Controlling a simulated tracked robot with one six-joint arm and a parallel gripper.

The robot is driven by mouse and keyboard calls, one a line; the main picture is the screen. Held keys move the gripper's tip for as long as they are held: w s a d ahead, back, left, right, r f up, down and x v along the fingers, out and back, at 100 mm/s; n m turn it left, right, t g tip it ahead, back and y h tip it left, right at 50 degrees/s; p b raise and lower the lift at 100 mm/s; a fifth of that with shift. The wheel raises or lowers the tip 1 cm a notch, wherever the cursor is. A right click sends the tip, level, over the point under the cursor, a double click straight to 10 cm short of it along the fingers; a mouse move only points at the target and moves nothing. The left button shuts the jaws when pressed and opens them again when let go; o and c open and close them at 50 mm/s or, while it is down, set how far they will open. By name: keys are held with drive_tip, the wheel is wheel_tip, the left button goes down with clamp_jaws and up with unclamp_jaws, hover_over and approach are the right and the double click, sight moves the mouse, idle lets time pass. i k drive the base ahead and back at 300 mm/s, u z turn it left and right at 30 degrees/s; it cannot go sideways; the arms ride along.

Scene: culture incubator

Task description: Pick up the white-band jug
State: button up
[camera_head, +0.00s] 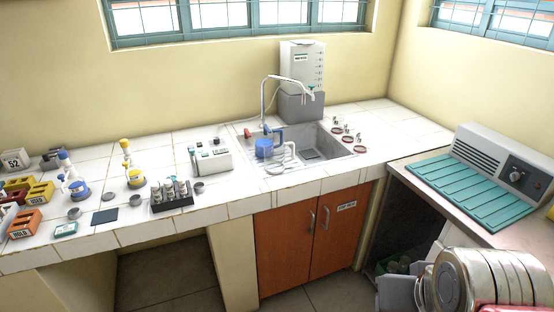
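I cannot single out a jug with a clear white band in the head view. A blue vessel (264,148) stands in the left part of the sink. Beside it is a pale, partly see-through thing (288,157) whose shape is too small to make out. A vessel with a blue band (78,188) and one with a yellow band (135,177) stand on the tiled counter at the left. My gripper is not visible.
The sink (338,148) has a tall tap (264,100). A rack of tubes (172,196), a white device (210,157) and orange boxes (24,223) stand on the counter. A teal ribbed mat (470,190) lies at right. Ridged round metal (470,280) fills the lower right corner.

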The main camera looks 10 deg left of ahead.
sight(280, 155)
drive_tip(key=u, duration=0.2)
drive_tip(key=i, duration=0.55)
drive_tip(key=u, duration=0.9)
drive_tip(key=i, duration=1.15)
drive_tip(key=u, duration=0.45)
